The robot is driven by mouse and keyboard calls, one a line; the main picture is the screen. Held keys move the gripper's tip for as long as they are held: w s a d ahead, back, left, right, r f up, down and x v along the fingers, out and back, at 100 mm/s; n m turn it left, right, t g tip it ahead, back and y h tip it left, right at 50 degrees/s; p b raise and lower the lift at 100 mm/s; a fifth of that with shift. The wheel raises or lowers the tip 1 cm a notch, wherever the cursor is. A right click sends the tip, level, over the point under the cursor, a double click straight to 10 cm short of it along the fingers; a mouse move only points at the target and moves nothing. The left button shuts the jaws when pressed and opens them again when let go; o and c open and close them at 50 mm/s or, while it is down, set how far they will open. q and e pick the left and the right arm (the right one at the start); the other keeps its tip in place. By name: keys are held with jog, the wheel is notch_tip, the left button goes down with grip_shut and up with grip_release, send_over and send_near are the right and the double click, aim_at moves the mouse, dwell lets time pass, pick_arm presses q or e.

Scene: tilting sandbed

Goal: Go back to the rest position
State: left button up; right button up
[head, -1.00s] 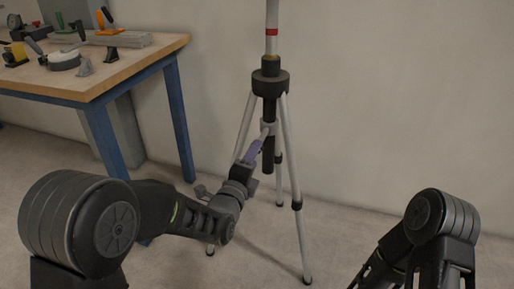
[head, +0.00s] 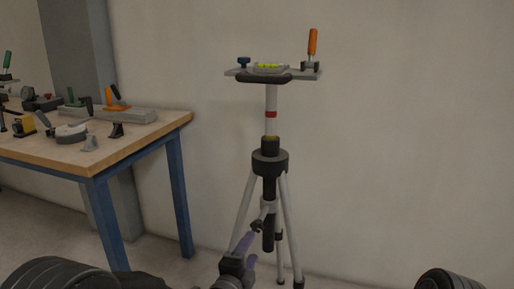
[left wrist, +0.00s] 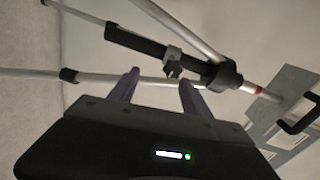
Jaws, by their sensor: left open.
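A tripod (head: 270,163) with silver legs and a black centre column stands upright by the wall. On top is a flat grey plate (head: 300,73) with a bubble level (head: 268,68), an orange-handled clamp (head: 312,47) and a blue knob (head: 243,62). A small crank with a black knob (head: 257,225) juts from the column. My left gripper (head: 247,248), with purple fingers, is open and empty just below this knob. In the left wrist view, the open fingers (left wrist: 160,84) point at the crank (left wrist: 173,66), which appears beyond the fingertips. My right gripper is out of view.
A wooden-topped workbench (head: 150,147) with blue legs stands at the left, holding clamps and other tools. A plain wall (head: 420,140) is behind the tripod.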

pick_arm(q)
jog(key=s+f+n+g+y, duration=0.1)
jog(key=s+f+n+g, duration=0.4)
jog(key=f, duration=0.5)
jog(key=s+f+n+g, duration=0.2)
jog(key=s+f+n, duration=0.4)
jog(key=f, duration=0.4)
jog(key=s+a+f+n+g, duration=0.35)
jog(key=s+f+n, duration=0.25)
jog(key=s+f, duration=0.35)
jog(key=s+a+f+n+g, duration=0.3)
jog(key=s+f+n+g, duration=0.15)
jog(key=s+f, duration=0.5)
jog(key=s+r+p, duration=0.2)
jog(key=r+p, duration=1.5)
jog(key=s+d+r+p, duration=0.1)
jog(key=s+r+p, duration=0.1)
jog(key=r+p, duration=1.5)
jog(key=shift+s+d+r+n+g, duration=0.2)
jog(key=shift+s+r+n+g, duration=0.15)
jog(key=shift+r, duration=0.25)
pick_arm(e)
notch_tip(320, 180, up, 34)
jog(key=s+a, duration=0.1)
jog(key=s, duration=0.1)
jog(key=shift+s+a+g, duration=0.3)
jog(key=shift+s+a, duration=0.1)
